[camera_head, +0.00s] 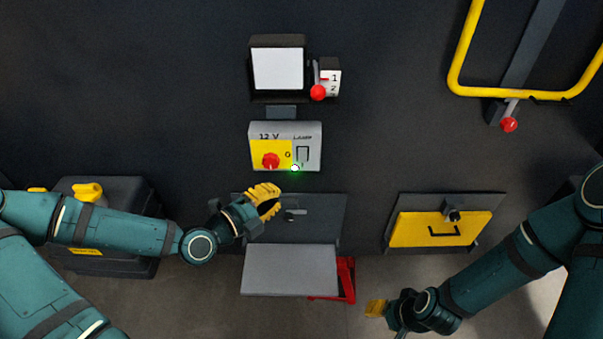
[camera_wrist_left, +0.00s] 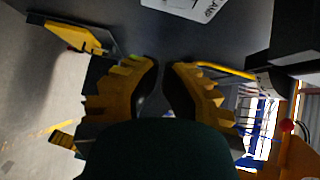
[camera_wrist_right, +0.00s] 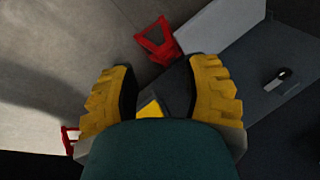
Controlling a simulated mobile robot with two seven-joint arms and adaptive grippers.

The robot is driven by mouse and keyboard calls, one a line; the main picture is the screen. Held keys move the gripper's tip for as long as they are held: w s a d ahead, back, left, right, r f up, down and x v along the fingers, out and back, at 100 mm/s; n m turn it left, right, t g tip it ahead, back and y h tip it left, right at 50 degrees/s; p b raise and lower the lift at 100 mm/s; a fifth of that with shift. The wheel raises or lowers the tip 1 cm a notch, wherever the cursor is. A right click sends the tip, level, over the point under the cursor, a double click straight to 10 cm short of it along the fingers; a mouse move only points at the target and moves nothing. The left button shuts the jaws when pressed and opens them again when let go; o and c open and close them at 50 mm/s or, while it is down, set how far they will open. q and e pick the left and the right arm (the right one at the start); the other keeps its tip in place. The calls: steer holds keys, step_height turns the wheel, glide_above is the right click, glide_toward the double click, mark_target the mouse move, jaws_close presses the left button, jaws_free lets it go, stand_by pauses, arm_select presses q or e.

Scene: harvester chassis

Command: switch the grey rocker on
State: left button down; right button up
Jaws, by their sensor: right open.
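The control box (camera_head: 313,131) on the dark wall has "12 V" and "LAMP" lettering. What looks like the grey rocker (camera_head: 302,154) sits under "LAMP", framed by a dark outline; its tilt is too small to tell. A small white spot with a green glow (camera_head: 295,168) shows at the box's lower edge. My left gripper (camera_head: 268,199) is just below the box, apart from it. In the left wrist view its fingers (camera_wrist_left: 161,75) are close together with a narrow gap and nothing visible between them. My right gripper (camera_wrist_right: 160,75) is open and empty, low at the right.
A red knob (camera_head: 271,160) on yellow is left of the rocker. Above are a white-faced unit (camera_head: 278,69) and a red-tipped lever (camera_head: 318,92). Below is a hatch with a grey shelf (camera_head: 290,270); a yellow-faced panel (camera_head: 443,229) is at right. A yellow rail (camera_head: 457,70) is upper right.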

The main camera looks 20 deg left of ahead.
mark_target(303, 156)
arm_select(q)
steer(key=shift+w+a+b+x, duration=0.2)
steer(key=shift+a+b+x, duration=0.25)
steer(key=shift+x, duration=1.55)
steer(key=shift+w+a+b+x, duration=0.25)
steer(key=shift+b+x, duration=0.35)
steer(key=shift+x, duration=1.4)
steer(key=shift+w+a+b+x, duration=0.15)
steer(key=shift+a+b+x, duration=0.35)
steer(key=shift+x, duration=1.5)
steer(key=shift+f, duration=0.1)
